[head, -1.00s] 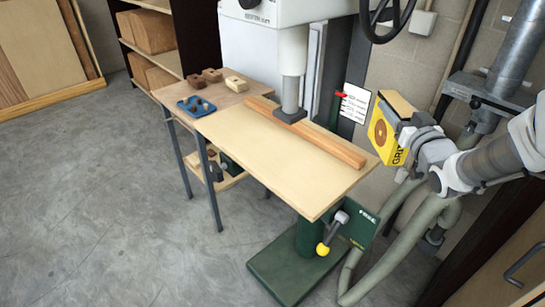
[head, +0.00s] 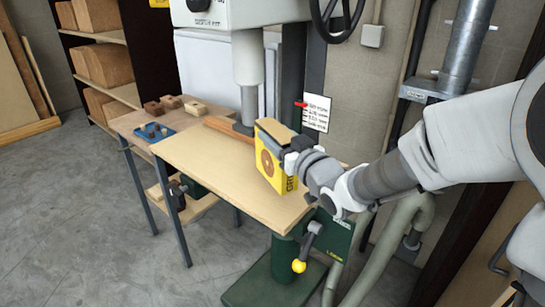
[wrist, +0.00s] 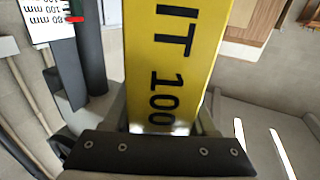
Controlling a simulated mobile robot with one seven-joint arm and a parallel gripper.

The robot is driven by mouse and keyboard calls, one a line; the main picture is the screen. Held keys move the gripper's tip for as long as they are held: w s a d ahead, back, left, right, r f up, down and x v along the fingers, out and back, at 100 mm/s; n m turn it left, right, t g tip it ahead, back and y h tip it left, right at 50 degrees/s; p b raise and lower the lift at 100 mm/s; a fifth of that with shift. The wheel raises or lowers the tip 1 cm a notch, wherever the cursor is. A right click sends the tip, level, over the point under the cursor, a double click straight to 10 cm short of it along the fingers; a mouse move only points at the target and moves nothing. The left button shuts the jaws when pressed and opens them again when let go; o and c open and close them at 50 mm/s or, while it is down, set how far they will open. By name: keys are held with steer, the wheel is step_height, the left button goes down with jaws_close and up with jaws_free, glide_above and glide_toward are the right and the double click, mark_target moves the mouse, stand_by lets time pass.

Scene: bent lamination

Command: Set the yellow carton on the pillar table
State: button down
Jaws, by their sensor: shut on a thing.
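The yellow carton (head: 276,160) is held upright by my gripper (head: 297,152) in the head view. It appears over the right part of the pillar table (head: 215,168), a pale wooden top on a green pillar. I cannot tell whether its base touches the top. In the wrist view the carton (wrist: 175,60) fills the middle, with "IT 100" printed on it. The gripper is shut on it; the fingertips are largely hidden behind the carton and the wrist bar.
A wooden strip (head: 222,129) lies along the table's back edge, partly hidden by the carton. The drill column's spindle (head: 247,75) stands over the back. A blue tray (head: 154,132) and small wooden blocks (head: 171,102) are on the far left side table. The table's front left is clear.

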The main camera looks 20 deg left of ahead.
steer(key=shift+s+a+f+b, duration=0.1)
steer(key=shift+a+f+b, duration=0.05)
steer(key=shift+f, duration=0.95)
steer(key=shift+s+a+f+b, duration=0.1)
steer(key=shift+a+f+b, duration=0.05)
steer(key=shift+f, duration=0.9)
steer(key=shift+f, duration=0.25)
steer(key=shift+c, duration=1)
jaws_free()
steer(key=shift+r, duration=0.1)
steer(key=shift+r, duration=0.2)
steer(key=b+v, duration=0.3)
steer(key=v, duration=0.9)
steer(key=shift+b, duration=0.3)
